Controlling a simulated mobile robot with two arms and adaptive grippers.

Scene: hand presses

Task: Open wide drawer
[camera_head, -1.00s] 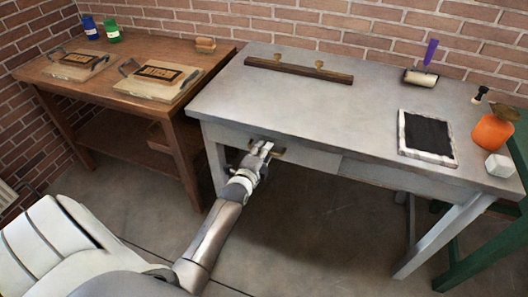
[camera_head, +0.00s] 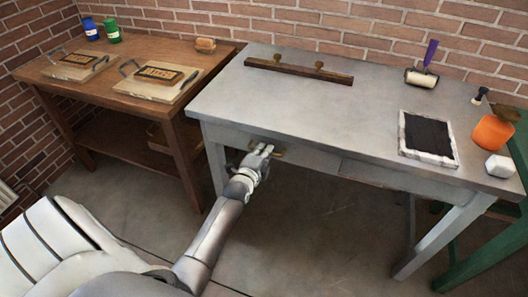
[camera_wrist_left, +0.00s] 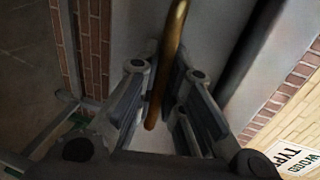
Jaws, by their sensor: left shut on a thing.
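The wide drawer (camera_head: 312,160) is in the front of the grey metal table (camera_head: 300,110). Its front looks about flush with the table, with no clear gap. Its brass handle (camera_head: 281,154) is partly hidden by my left gripper (camera_head: 265,150). In the left wrist view the brass handle (camera_wrist_left: 172,50) runs as a curved bar between the two fingers of the left gripper (camera_wrist_left: 157,98). The left gripper is shut on this handle. My right gripper is in neither view.
On the grey table lie a dark bar with knobs (camera_head: 298,71), a framed black pad (camera_head: 428,136), a roller (camera_head: 421,77) and an orange object (camera_head: 492,132). A wooden bench (camera_head: 130,85) stands left. The floor (camera_head: 325,215) below the drawer is clear.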

